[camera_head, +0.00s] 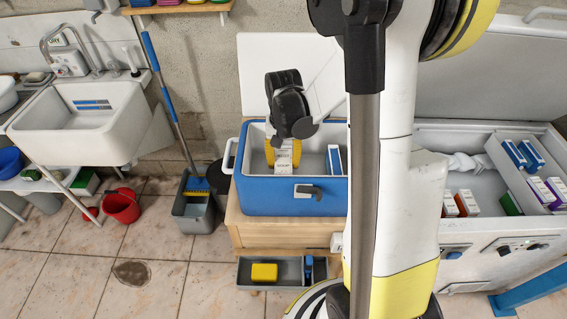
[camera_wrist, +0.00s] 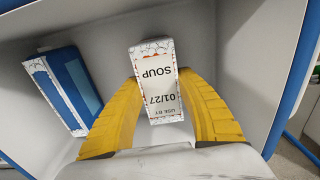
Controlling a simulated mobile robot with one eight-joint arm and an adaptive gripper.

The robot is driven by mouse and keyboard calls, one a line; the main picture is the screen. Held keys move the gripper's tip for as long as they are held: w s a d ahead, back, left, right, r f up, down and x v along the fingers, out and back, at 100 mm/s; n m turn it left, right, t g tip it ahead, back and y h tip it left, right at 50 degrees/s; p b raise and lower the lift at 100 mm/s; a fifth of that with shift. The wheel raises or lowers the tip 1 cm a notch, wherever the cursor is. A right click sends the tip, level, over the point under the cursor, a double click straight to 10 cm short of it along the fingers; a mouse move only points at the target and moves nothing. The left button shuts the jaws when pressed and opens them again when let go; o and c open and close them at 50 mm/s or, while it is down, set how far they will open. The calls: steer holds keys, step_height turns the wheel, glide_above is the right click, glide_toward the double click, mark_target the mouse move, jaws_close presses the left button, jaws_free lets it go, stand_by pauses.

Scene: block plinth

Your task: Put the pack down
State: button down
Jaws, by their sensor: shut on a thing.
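The pack (camera_wrist: 156,75) is a white and orange-edged carton marked SOUP and 01/27. My gripper (camera_wrist: 158,95) is shut on it, with a yellow finger on each side. In the head view the pack (camera_head: 284,164) and my gripper (camera_head: 285,153) are inside the blue cooler box (camera_head: 262,196), left of its middle. Whether the pack's bottom touches the box floor I cannot tell. A blue and white pack (camera_head: 335,160) stands in the same box to the right; it also shows in the wrist view (camera_wrist: 66,88), left of my gripper.
The cooler box stands on a wooden stand, its lid (camera_head: 275,65) raised behind. An open chest freezer (camera_head: 475,235) with several packs is at right. A grey tray (camera_head: 243,272) with a yellow sponge lies below. A sink (camera_head: 95,125) and red bucket (camera_head: 122,206) are at left.

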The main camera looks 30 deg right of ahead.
steer(key=shift+f, duration=0.2)
steer(key=c, duration=0.9)
jaws_free()
steer(key=shift+o, duration=0.2)
steer(key=shift+r, duration=0.1)
steer(key=shift+r, duration=0.1)
step_height(320, 180, up, 12)
steer(key=p, duration=0.4)
steer(key=s+a+r+n+t, duration=0.6)
steer(key=s+a+r, duration=0.3)
steer(key=s+a, duration=0.2)
steer(key=shift+a+n+t, duration=0.4)
steer(key=shift+a+t, duration=0.2)
steer(key=shift+a, duration=0.65)
